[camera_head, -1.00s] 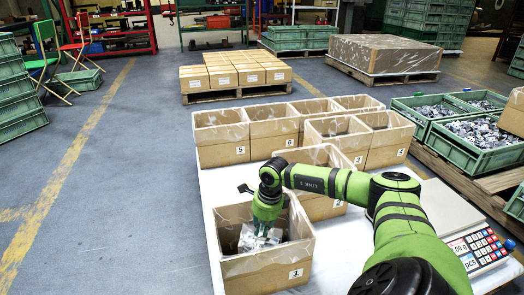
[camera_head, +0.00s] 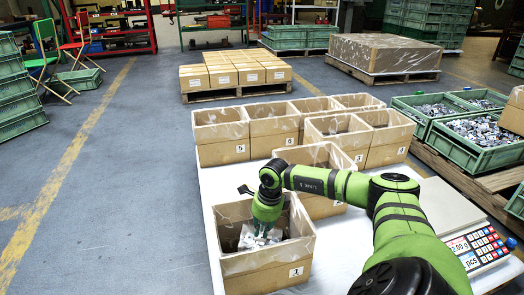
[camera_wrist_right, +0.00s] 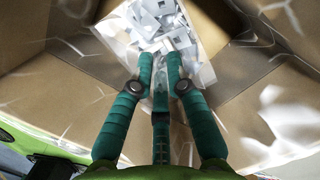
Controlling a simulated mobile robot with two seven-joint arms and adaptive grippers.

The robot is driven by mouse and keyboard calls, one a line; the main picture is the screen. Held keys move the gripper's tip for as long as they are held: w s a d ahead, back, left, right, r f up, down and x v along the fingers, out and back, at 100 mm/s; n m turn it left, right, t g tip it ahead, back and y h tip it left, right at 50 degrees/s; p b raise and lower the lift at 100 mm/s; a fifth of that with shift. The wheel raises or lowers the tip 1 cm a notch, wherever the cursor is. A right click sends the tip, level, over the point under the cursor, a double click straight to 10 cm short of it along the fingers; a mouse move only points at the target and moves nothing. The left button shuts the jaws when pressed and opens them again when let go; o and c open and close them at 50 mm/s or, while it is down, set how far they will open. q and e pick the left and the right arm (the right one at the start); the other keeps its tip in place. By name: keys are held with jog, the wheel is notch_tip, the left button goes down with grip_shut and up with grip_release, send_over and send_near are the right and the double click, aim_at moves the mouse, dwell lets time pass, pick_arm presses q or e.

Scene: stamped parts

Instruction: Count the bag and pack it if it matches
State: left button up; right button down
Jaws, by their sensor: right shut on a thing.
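My right gripper (camera_head: 264,226) reaches down into the open carton labelled 1 (camera_head: 265,272). It is shut on a clear bag of silvery stamped parts (camera_head: 252,239), which hangs inside the carton. In the right wrist view, the fingers (camera_wrist_right: 159,62) point down at the bag's shiny parts (camera_wrist_right: 160,25), between the carton's brown walls. Whether the bag touches the carton floor is unclear. The scale (camera_head: 480,248) stands at the right of the white table, with its plate bare where visible; its display is too small to read surely. My left gripper is out of view.
Several other open cartons (camera_head: 222,153) with clear liners stand behind carton 1 on the white table (camera_head: 342,240). Green crates of metal parts (camera_head: 480,135) stand at the right. A pallet of closed boxes (camera_head: 235,92) is behind.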

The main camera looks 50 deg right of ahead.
jog(key=shift+f+b, duration=0.4)
jog(key=shift+f, duration=0.15)
dwell(0.4)
jog(key=c, duration=1.2)
grip_release()
jog(key=shift+o, duration=0.2)
jog(key=shift+f, duration=0.1)
notch_tip(320, 180, up, 12)
jog(key=s+d, duration=0.1)
jog(key=shift+s, duration=0.25)
